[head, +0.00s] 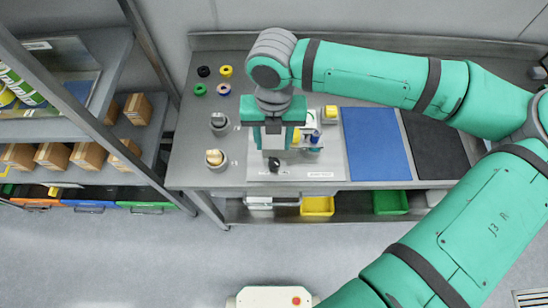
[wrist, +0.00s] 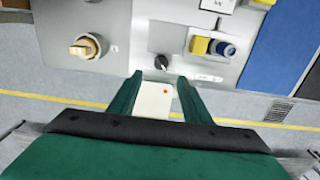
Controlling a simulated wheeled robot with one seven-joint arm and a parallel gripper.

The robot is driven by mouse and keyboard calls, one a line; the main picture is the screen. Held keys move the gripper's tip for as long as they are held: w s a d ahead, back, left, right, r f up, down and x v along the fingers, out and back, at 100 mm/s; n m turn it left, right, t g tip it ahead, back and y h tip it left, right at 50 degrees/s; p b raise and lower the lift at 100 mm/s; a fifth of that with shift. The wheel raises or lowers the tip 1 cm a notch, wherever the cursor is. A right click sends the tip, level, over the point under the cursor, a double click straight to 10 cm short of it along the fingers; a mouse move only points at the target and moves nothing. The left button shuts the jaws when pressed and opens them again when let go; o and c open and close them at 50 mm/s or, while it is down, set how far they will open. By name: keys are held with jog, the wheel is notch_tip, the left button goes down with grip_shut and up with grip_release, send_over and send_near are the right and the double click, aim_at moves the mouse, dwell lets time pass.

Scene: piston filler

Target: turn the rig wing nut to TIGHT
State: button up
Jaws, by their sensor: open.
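A tan, two-lobed piece that looks like the wing nut (head: 213,157) sits on a round grey base at the left of the bench. It also shows at the upper left in the wrist view (wrist: 84,47); I cannot read any TIGHT mark. My gripper (head: 273,142) is open and empty, above the light plate to the right of the tan piece. In the wrist view its two green fingers (wrist: 159,80) are spread apart, below and right of the tan piece, touching nothing. It partly hides the plate in the head view.
A black knob (head: 274,163) is on the light plate (head: 325,165), near my fingertips in the picture. A yellow block and a blue-topped part (head: 315,136) stand right of my gripper. Blue (head: 376,145) and black mats lie farther right. A shelf with boxes (head: 54,156) stands left.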

aim_at(274, 162)
notch_tip(274, 162, down, 11)
jog(key=shift+d+r, duration=0.1)
dwell(0.4)
jog(key=shift+c, duration=0.2)
jog(key=c, duration=1)
